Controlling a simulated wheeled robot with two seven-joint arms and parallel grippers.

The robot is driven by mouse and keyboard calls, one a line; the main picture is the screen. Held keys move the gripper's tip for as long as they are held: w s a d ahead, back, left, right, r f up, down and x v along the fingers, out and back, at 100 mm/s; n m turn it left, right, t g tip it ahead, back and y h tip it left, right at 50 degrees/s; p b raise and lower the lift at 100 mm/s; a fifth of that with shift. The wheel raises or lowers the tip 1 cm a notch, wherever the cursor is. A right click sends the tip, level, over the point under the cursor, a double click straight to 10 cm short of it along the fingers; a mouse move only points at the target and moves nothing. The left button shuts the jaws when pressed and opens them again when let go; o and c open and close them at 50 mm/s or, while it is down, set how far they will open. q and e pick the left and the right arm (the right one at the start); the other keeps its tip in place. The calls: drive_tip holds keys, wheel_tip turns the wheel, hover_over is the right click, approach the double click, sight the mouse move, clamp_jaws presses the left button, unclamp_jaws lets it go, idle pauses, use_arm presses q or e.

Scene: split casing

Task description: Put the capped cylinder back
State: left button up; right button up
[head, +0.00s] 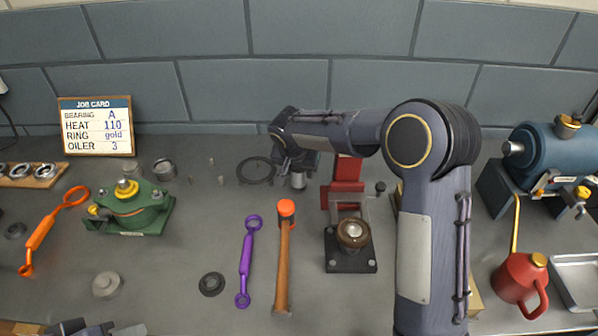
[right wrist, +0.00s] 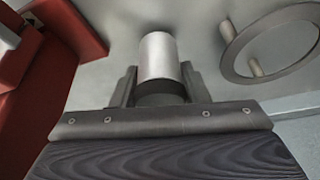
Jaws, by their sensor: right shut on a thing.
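The silver cylinder (head: 298,180) hangs below my right gripper (head: 297,168) at the back middle of the bench, left of the red press. In the right wrist view the cylinder (right wrist: 158,58) stands between the two fingers of my right gripper (right wrist: 157,88), which is shut on it. A dark part of my left arm or gripper (head: 72,328) shows at the bottom left edge, cut off by the frame.
A dark ring (head: 255,171) lies just left of the cylinder. The red press (head: 346,185) stands close on the right. A hammer (head: 283,260), a purple wrench (head: 246,262) and a green housing (head: 131,207) lie farther left and nearer. Small pegs (head: 221,180) stand at the back left.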

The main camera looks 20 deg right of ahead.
drive_tip(key=shift+f, duration=0.45)
drive_tip(key=shift+f, duration=0.2)
drive_tip(key=o, duration=1.1)
drive_tip(key=shift+r, duration=0.15)
drive_tip(key=shift+r, duration=0.25)
drive_tip(key=v, duration=1.1)
drive_tip(key=shift+s+a+r, duration=0.1)
drive_tip(key=shift+s+r, duration=0.15)
